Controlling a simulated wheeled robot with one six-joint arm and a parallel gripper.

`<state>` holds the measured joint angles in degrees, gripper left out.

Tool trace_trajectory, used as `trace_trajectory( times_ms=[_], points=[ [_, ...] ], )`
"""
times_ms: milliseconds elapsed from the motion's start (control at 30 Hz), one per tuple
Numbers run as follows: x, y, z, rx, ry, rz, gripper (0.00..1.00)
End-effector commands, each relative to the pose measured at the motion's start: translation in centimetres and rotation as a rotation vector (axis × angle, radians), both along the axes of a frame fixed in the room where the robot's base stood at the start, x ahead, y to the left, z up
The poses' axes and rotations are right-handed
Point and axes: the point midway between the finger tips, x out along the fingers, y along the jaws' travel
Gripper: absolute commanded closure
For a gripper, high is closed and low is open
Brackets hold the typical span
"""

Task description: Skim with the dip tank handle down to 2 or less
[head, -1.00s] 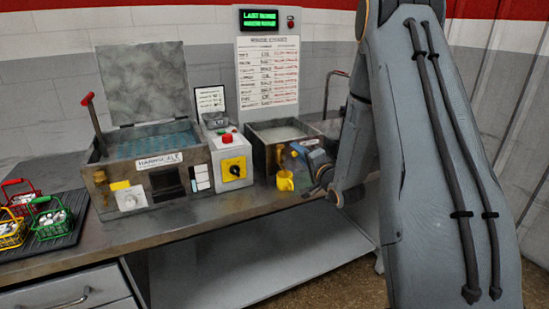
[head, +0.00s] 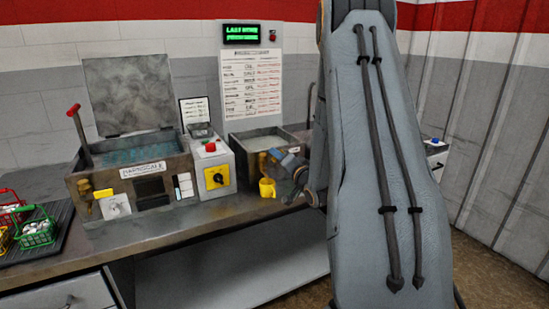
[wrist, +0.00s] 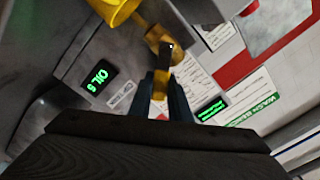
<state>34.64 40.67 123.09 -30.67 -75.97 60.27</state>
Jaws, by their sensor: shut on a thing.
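The dip tank (head: 262,136) is a grey box on the bench, with brass fittings on its front. My gripper (head: 287,160) is at its front right, partly hidden by my arm. In the wrist view my gripper (wrist: 163,75) is shut on the narrow dip tank handle (wrist: 161,62), by a brass valve body (wrist: 156,35). A small dark display (wrist: 98,83) reads OIL 6 in green. The tank's inside is hidden in the wrist view.
To the left are a control box (head: 212,170), an open-lidded tank with a red-tipped lever (head: 78,128) and wire baskets (head: 38,230) on a dark mat.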

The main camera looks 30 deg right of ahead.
Motion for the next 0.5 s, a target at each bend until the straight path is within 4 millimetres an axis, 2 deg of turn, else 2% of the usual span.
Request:
trace_trajectory(
  times_ms=[100,133,233,500],
  points=[
    [-0.08,-0.02,-0.15,0.002,0.003,-0.002,1.0],
    [-0.07,-0.02,-0.15,0.002,0.003,-0.002,0.8],
    [-0.04,0.03,-0.12,0.002,0.003,-0.001,0.64],
    [0.03,0.17,-0.06,0.001,0.001,0.002,0.64]
  ],
)
